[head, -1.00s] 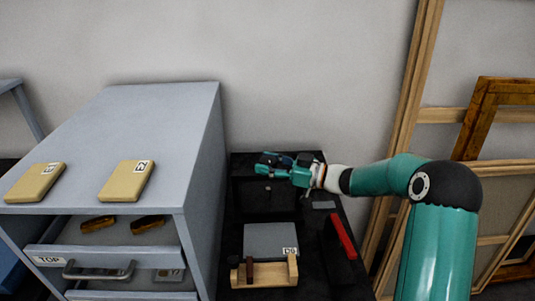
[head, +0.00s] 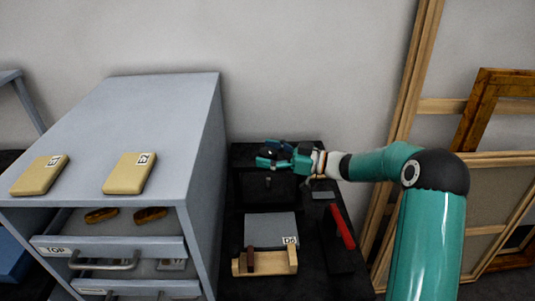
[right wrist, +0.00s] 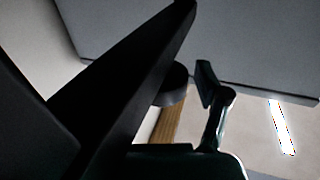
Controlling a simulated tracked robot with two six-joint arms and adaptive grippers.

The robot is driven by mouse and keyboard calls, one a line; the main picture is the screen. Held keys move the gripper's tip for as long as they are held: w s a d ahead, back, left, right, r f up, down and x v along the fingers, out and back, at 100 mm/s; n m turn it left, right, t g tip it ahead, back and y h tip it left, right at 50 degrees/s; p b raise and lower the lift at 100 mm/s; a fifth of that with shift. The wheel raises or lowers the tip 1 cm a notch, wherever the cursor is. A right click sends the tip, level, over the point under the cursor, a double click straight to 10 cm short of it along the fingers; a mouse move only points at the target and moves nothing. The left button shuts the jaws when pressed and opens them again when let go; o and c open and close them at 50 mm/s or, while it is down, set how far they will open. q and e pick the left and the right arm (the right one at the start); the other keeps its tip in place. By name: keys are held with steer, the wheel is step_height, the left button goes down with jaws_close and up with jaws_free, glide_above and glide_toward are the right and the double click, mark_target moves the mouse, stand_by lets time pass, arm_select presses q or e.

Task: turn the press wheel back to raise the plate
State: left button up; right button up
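The black press (head: 252,190) stands at the back of the dark bench, against the wall. My right gripper (head: 266,153) is over its top, reaching in from the right. Its teal fingertips look spread, with a small dark part between them. In the right wrist view a dark round knob (right wrist: 173,84) shows beside one finger (right wrist: 206,86), with a narrow gap between them. A large dark shape fills the left of that view. The wheel's rim and the plate cannot be made out clearly. My left gripper is out of view.
A grey cabinet (head: 150,110) with pulled-out drawers stands left of the press; two tan blocks lie on top. In front of the press are a grey box (head: 270,230) labelled D5, a wooden rack (head: 277,263) and a red bar (head: 342,227). Wooden frames (head: 480,110) lean at right.

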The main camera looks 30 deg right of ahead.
steer(key=v, duration=1.2)
